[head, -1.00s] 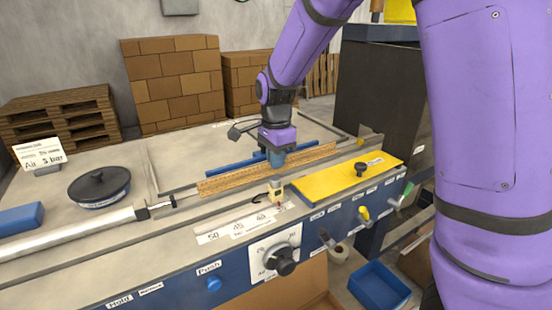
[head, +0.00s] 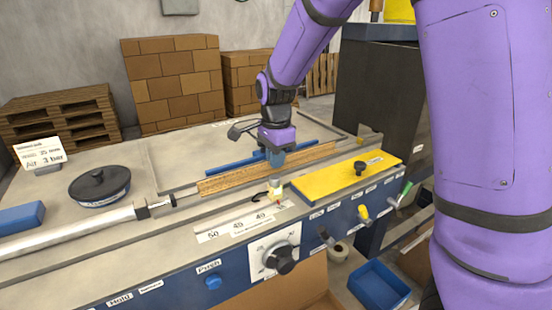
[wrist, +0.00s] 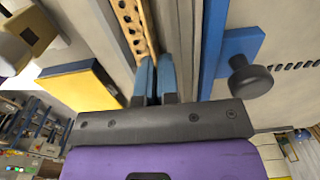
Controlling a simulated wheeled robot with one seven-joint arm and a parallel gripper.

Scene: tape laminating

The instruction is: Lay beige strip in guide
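The beige perforated strip (head: 265,169) lies lengthwise along the guide on the machine's top. It also shows in the wrist view (wrist: 133,28), running down toward my fingers. My gripper (head: 275,160) points down at the strip, a little right of its middle. In the wrist view its two blue fingers (wrist: 156,80) stand close together with a narrow gap at the strip's end of view. The fingers cover part of the strip, so I cannot tell whether they pinch it or only stand beside it. Grey guide rails (wrist: 184,40) run parallel on the right.
A blue bar (head: 235,160) lies behind the strip. A yellow plate with a black knob (head: 345,177) is at the front right. A black round lid (head: 99,185) and a metal cylinder (head: 75,230) are on the left. A blue bin (head: 378,287) sits below.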

